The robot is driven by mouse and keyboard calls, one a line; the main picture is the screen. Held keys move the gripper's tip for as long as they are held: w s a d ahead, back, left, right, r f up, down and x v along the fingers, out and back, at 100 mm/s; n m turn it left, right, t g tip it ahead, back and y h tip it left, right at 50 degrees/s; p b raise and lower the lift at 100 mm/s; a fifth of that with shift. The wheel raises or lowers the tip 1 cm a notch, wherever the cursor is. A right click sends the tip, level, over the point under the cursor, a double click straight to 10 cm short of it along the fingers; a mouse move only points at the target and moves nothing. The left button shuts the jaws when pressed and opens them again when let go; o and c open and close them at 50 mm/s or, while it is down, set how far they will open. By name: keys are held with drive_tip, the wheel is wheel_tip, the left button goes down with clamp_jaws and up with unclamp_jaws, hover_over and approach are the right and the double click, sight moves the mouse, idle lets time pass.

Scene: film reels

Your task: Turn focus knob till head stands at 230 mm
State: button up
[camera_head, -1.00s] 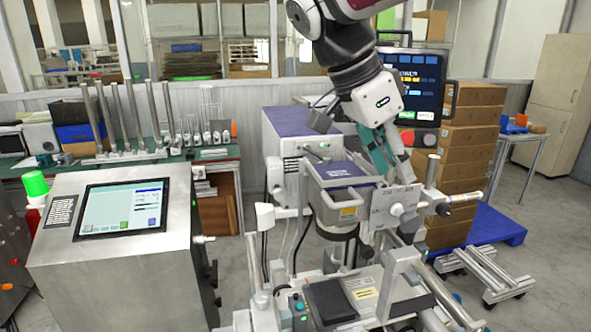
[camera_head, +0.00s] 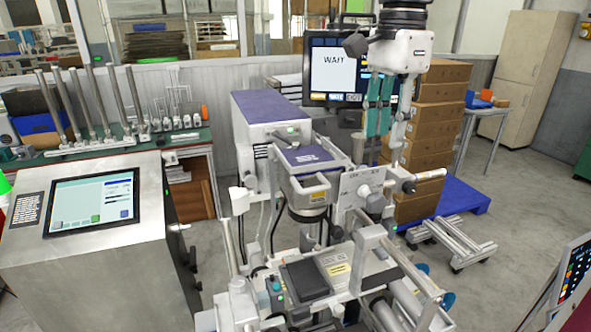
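The laser head (camera_head: 305,195), a grey box with a dark blue top, stands over the machine's work area. To its right is a light plate (camera_head: 348,196) with small markings too small to read. A round pale knob (camera_head: 364,191) sits on the plate, and a dark knob (camera_head: 409,187) is on the rod at its right. I cannot tell for sure which is the focus knob. My gripper (camera_head: 383,158) points down above and behind the plate, apart from both knobs. Its teal and grey fingers overlap in this view, so its opening is unclear. Nothing shows in it.
A monitor (camera_head: 337,70) behind the head reads "WAIT". A steel console (camera_head: 100,240) with a touchscreen is at left. Stacked boxes (camera_head: 437,125) and a blue pallet (camera_head: 455,197) stand behind my gripper.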

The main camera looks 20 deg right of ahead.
sight(376, 195)
wheel_tip(376, 195, down, 14)
drive_tip(key=shift+r, duration=0.15)
idle(0.3)
clamp_jaws()
